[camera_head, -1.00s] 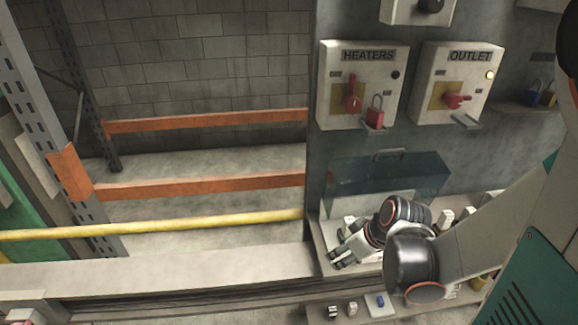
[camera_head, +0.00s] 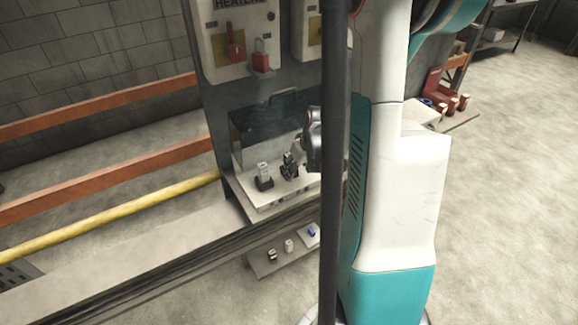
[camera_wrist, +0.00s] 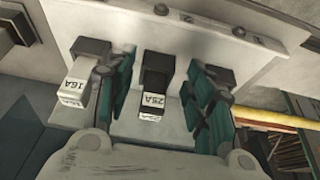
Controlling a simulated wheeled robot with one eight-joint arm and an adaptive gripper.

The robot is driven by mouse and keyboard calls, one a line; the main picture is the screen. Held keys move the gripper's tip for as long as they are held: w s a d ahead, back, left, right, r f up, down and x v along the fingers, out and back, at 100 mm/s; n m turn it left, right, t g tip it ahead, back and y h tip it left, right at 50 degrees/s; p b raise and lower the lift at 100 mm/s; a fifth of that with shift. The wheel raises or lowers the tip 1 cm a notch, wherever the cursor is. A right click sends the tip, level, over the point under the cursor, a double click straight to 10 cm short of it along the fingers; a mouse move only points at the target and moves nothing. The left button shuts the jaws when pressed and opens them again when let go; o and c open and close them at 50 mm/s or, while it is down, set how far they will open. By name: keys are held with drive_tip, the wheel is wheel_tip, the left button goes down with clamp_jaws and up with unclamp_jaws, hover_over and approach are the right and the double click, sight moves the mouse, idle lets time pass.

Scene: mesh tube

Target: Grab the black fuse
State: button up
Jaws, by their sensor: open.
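The black fuse (camera_wrist: 157,72), with a white end marked 25A, sits in a dark holder in the wrist view. My gripper (camera_wrist: 161,84) is open, with one green-padded finger on each side of this fuse. Gaps show between the fuse and the fingers, so it is not gripped.
A white fuse marked 16A (camera_wrist: 75,84) stands in a black holder left of my gripper. Another dark holder (camera_wrist: 222,77) is behind the right finger. A lower shelf (camera_head: 262,268) bears several small loose parts. A transparent cover (camera_head: 262,122) stands behind the fuse shelf.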

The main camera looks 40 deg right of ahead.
drive_tip(key=shift+w+d, duration=0.1)
drive_tip(key=shift+w, duration=0.6)
drive_tip(key=w, duration=0.2)
drive_tip(key=w+d+b, duration=0.1)
drive_tip(key=shift+w, duration=0.35)
drive_tip(key=shift+w+f+b, duration=0.1)
drive_tip(key=shift+f+b, duration=0.35)
drive_tip(key=shift+f, duration=0.15)
drive_tip(key=shift+r, duration=0.1)
clamp_jaws()
